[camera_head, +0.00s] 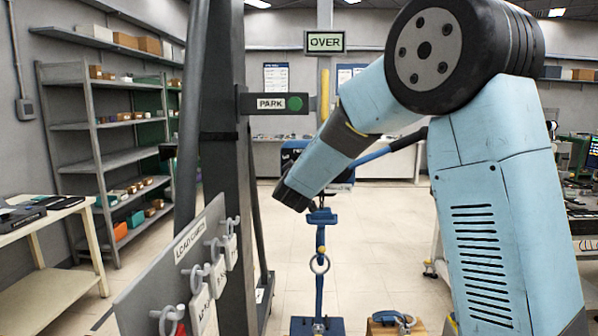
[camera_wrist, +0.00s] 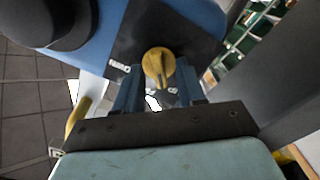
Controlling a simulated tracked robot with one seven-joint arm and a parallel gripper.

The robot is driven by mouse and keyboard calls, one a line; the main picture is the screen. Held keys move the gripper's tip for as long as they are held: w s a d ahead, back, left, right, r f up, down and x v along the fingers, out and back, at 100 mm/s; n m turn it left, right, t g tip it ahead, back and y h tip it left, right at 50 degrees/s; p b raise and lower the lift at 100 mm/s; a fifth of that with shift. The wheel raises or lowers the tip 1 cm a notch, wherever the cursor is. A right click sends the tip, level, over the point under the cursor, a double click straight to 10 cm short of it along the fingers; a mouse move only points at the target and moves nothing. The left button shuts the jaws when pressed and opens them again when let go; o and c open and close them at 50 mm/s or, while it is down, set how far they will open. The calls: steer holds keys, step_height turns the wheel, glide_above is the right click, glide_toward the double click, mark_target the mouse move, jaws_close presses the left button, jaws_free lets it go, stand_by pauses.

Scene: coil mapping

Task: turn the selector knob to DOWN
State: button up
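The yellow selector knob (camera_wrist: 158,62) shows in the wrist view on a dark square plate (camera_wrist: 150,27) with a blue body around it. Small white labels (camera_wrist: 120,66) lie on the plate, too small to read, so I cannot tell which is DOWN. My gripper (camera_wrist: 158,88) has its two blue-grey fingers apart, one to each side of the knob's lower part. I cannot tell whether either finger touches the knob. In the head view my arm reaches down toward a blue body (camera_head: 291,150) behind it. The knob and my fingertips are hidden there.
A dark frame (camera_head: 223,150) with a PARK sign (camera_head: 272,103) stands left of my arm. A board of load cards (camera_head: 180,270) with shackles is in front. An OVER sign (camera_head: 325,42) hangs behind. Open floor lies beyond.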

steer(key=shift+c, duration=0.3)
jaws_close()
steer(key=shift+m, duration=0.3)
steer(key=shift+d+f+m, duration=0.1)
steer(key=shift+m, duration=3.7)
steer(key=shift+f+m, duration=0.1)
steer(key=shift+m, duration=3.7)
